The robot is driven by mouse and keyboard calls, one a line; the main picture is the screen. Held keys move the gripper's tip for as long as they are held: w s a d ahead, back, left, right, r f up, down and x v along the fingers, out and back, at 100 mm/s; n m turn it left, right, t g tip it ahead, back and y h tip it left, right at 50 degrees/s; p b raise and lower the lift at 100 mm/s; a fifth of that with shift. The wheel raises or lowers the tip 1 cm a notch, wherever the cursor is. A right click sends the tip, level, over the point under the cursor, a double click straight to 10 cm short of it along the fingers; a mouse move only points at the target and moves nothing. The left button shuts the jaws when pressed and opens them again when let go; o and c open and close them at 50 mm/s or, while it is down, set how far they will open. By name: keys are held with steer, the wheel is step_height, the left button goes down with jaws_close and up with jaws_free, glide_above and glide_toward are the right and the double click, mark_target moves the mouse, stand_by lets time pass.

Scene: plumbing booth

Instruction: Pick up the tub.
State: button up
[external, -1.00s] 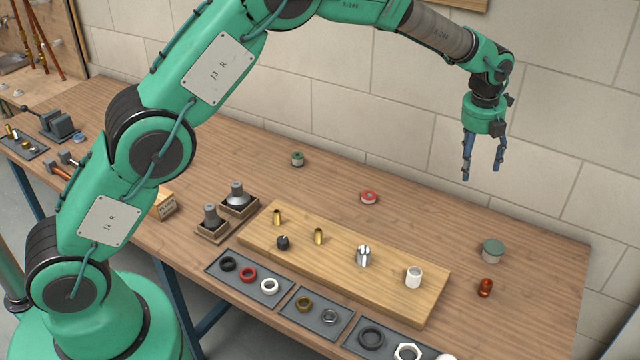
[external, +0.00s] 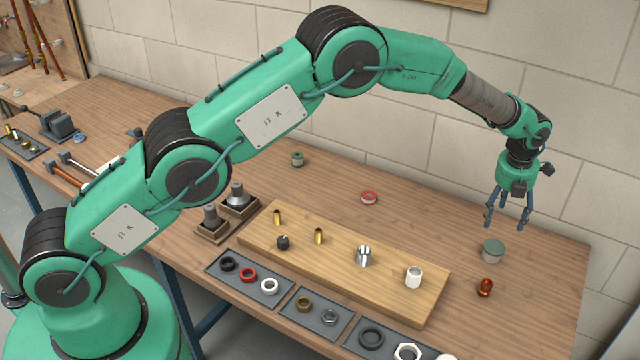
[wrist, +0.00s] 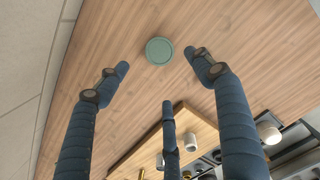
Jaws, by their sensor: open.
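The tub is a small round container with a green lid and a grey body. The tub (external: 493,251) stands upright on the right part of the bench in the external view. In the wrist view the tub's lid (wrist: 159,51) shows from above, between and beyond the fingertips. My gripper (external: 508,222) is open and empty, pointing down above the tub and clear of it. In the wrist view its three blue fingers (wrist: 160,85) are spread apart, with bare bench between them.
A copper-red fitting (external: 485,288) stands just in front of the tub. A wooden board (external: 340,262) with several fittings lies to the left. A red-and-white roll (external: 369,197) and a small green-topped can (external: 297,159) stand farther back. The block wall (external: 590,130) rises behind the bench.

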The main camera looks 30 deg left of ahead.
steer(key=shift+f, duration=0.1)
glide_above(495, 246)
steer(key=shift+s+a+f, duration=0.1)
steer(key=shift+s+f, duration=0.1)
steer(key=shift+f, duration=1.9)
steer(key=shift+s+a+f, duration=0.1)
steer(key=shift+s+f, duration=0.1)
steer(key=shift+f, duration=1.85)
steer(key=shift+f, duration=0.15)
steer(key=shift+w+d+f+p, duration=0.1)
steer(key=shift+w+f+p, duration=0.1)
steer(key=shift+f, duration=1.05)
steer(key=shift+w+f+p, duration=0.1)
steer(key=shift+w+f, duration=0.05)
steer(key=shift+f, duration=1.05)
steer(key=c, duration=1.2)
steer(key=shift+r, duration=0.2)
steer(key=shift+r, duration=4.8)
